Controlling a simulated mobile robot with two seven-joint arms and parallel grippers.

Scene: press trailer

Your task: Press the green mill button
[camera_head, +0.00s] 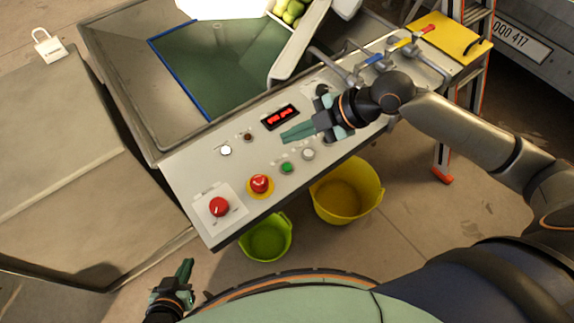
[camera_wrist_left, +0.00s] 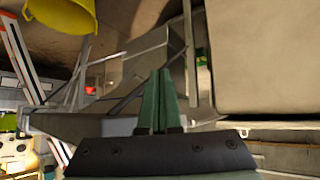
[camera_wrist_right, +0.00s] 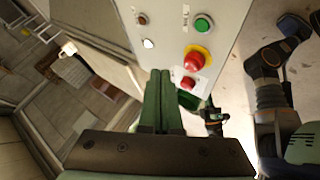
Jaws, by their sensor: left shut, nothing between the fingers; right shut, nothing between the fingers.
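The green button (camera_head: 287,167) sits on the sloped grey control panel (camera_head: 190,165), between a white button (camera_head: 308,154) and the red emergency stop (camera_head: 260,184). It also shows in the right wrist view (camera_wrist_right: 203,25), up and right of my fingertips. Its label is too small to read. My right gripper (camera_head: 283,136) is shut and empty over the panel, above the green button in the head picture and apart from it. My left gripper (camera_head: 188,264) is shut and empty, low beside the panel's front left. In the left wrist view its fingers (camera_wrist_left: 160,72) point at the trailer's underside.
A red knob (camera_head: 219,207), another white button (camera_head: 225,150), a brown button (camera_head: 248,137) and a red display (camera_head: 281,117) share the panel. Levers (camera_head: 372,61) stand at its right end. A yellow bucket (camera_head: 347,190) and a green bucket (camera_head: 266,238) stand below its front edge.

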